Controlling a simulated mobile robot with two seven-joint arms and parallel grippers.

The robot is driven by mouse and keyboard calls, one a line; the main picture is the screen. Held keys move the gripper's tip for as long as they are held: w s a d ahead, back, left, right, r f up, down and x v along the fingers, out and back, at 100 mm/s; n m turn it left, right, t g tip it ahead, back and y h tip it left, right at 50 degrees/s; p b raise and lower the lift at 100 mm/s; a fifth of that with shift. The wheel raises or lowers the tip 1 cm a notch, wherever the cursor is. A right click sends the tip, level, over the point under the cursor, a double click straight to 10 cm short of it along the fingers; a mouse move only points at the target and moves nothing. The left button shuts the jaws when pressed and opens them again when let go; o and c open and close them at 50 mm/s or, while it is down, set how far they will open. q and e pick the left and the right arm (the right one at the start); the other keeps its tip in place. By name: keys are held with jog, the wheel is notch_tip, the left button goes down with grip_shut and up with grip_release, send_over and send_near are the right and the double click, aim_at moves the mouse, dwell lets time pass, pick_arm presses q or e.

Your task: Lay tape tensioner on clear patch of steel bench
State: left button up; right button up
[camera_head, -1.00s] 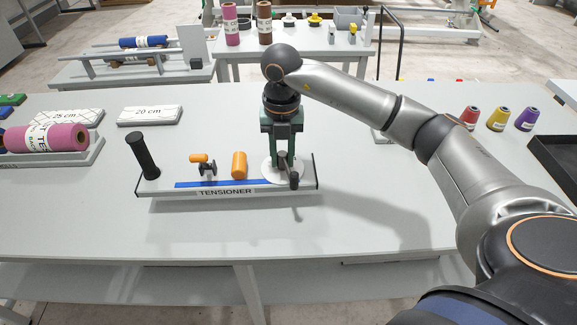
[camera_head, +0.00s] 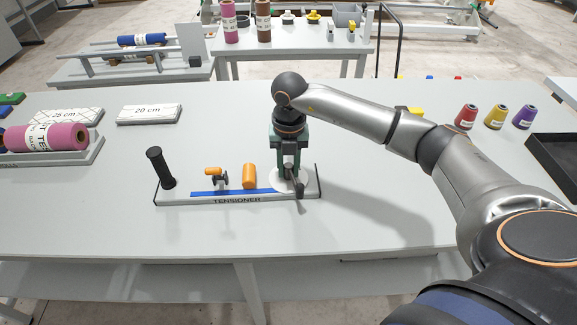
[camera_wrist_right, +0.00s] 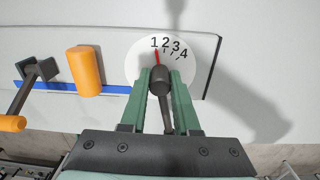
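The tape tensioner (camera_head: 225,200) is a flat light-grey board labelled TENSIONER, with a black post, orange parts, a blue strip and a numbered white dial. It is level, at or just above the bench; I cannot tell if it touches. My right gripper (camera_head: 291,178) is above its right end. In the right wrist view, the green fingers of the right gripper (camera_wrist_right: 161,82) are shut around the dark lever at the dial (camera_wrist_right: 138,62), whose red pointer is near 1. The steel bench (camera_head: 230,235) is bare in front of the tensioner. My left gripper is not in view.
At left are a pink roll (camera_head: 50,137) on a grey holder and a block marked 20 cm (camera_head: 149,114). The bench's front strip is clear.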

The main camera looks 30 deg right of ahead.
jog(key=o, duration=0.4)
jog(key=shift+r, duration=0.1)
notch_tip(320, 180, up, 12)
jog(key=shift+r+b, duration=0.1)
jog(key=shift+b, duration=0.25)
